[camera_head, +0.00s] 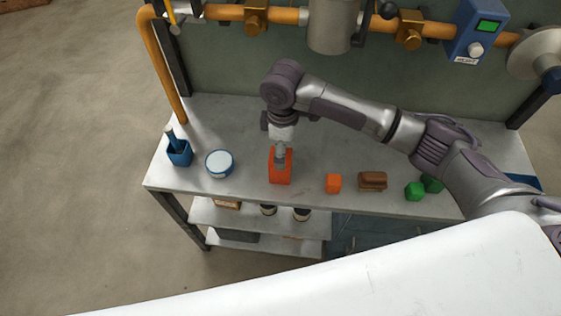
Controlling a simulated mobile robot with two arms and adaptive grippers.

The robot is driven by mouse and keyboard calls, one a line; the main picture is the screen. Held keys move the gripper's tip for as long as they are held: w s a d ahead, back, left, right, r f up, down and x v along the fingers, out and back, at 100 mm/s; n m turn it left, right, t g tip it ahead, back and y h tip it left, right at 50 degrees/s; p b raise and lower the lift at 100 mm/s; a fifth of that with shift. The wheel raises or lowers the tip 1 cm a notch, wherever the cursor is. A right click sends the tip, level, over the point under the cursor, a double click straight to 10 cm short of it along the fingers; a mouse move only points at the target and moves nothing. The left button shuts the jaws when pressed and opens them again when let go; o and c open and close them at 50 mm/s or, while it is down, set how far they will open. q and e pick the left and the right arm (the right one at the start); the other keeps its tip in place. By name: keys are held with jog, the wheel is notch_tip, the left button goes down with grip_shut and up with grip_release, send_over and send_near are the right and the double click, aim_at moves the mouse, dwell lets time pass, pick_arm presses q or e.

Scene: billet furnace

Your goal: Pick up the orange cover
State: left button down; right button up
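An orange-red block-shaped piece (281,175), which looks like the orange cover, stands on the grey workbench (240,122) near its front edge. My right gripper (281,158) points down at it from above, and its fingers overlap the upper part of the cover. The gripper hides part of the cover's top. I cannot tell whether the fingers are shut on it or only around it. The cover appears to rest on the bench. My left gripper is not in view.
A blue cup (179,154) and a round white-topped tin (219,163) stand left. A small orange cube (334,183), a brown brush-like block (372,180) and green pieces (415,191) lie right. An orange pipe (165,70) and valves run behind.

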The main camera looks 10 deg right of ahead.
jog(key=f, duration=0.4)
jog(key=f+p, duration=0.1)
jog(key=f, duration=0.1)
jog(key=shift+w+a+f, duration=0.15)
jog(key=shift+w+f, duration=0.1)
jog(key=c, duration=1.3)
jog(key=shift+c, duration=0.5)
jog(key=shift+r, duration=0.2)
